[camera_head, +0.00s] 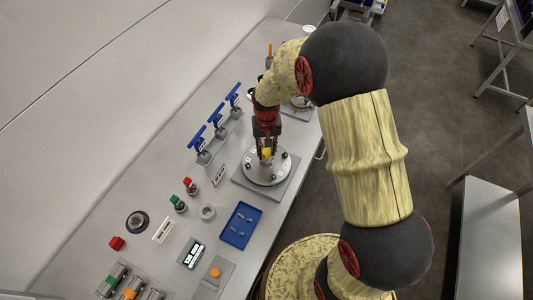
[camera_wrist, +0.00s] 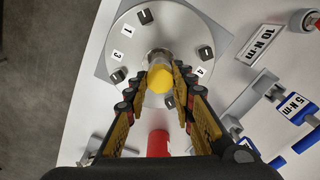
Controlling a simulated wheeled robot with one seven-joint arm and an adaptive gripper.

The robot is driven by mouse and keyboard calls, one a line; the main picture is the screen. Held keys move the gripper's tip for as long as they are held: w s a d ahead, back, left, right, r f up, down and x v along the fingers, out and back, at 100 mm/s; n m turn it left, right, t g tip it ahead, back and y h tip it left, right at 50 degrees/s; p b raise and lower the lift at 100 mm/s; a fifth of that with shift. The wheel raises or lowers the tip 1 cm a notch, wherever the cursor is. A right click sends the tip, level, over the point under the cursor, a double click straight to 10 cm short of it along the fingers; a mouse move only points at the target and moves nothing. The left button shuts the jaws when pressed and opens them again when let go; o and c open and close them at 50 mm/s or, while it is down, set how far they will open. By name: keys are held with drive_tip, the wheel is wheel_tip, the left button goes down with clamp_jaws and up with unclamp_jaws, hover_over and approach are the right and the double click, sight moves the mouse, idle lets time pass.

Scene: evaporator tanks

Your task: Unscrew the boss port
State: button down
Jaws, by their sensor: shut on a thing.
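The boss port is a metal fitting with a yellow top (camera_wrist: 160,80), at the middle of a round grey flange (camera_wrist: 130,45) with numbered dark bolts around it. In the head view the yellow top (camera_head: 266,153) shows at the centre of the flange (camera_head: 268,172), which sits on a square grey plate. My gripper (camera_wrist: 161,84) comes at it from above and its two fingers are shut on the yellow-topped fitting. The fingers hide part of the fitting's sides and the lower part of the flange. I cannot tell whether its thread is engaged.
Blue-handled torque wrenches (camera_head: 214,115) stand on a rack behind the flange, with a "10 N·m" label (camera_wrist: 258,52) nearby. A blue tray (camera_head: 240,225) with small parts lies in front. A grey ring (camera_head: 208,212) and red and green buttons stand to the left. A red cylinder (camera_wrist: 158,144) shows below the gripper.

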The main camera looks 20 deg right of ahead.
drive_tip(key=n, duration=0.4)
drive_tip(key=shift+n, duration=0.3)
drive_tip(key=n, duration=0.5)
drive_tip(key=c, duration=1.8)
unclamp_jaws()
